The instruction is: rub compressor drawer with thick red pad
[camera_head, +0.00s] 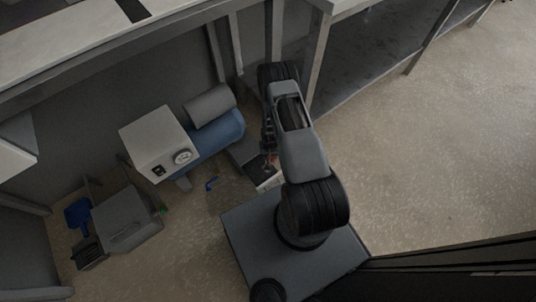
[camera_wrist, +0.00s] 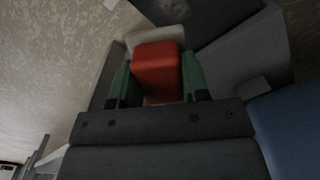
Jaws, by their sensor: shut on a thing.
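The thick red pad (camera_wrist: 157,72) is a red block between the two green fingers of my gripper (camera_wrist: 157,85) in the wrist view. The gripper is shut on it. A pale layer or block (camera_wrist: 150,36) shows just beyond the pad; I cannot tell whether they are joined or touching. In the head view the pad is a small red spot (camera_head: 271,157) beside my arm. The compressor has a blue tank (camera_head: 219,137) and a whitish box with a gauge (camera_head: 157,143). A low dark grey part (camera_head: 243,152), possibly the drawer, lies right of the tank, partly hidden by my arm.
A grey box (camera_head: 126,220) and a blue dustpan-like thing (camera_head: 78,213) stand at the lower left. A small blue item (camera_head: 211,184) lies on the floor. Bench legs (camera_head: 318,55) rise close to my arm. Open floor (camera_head: 440,160) spreads to the right.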

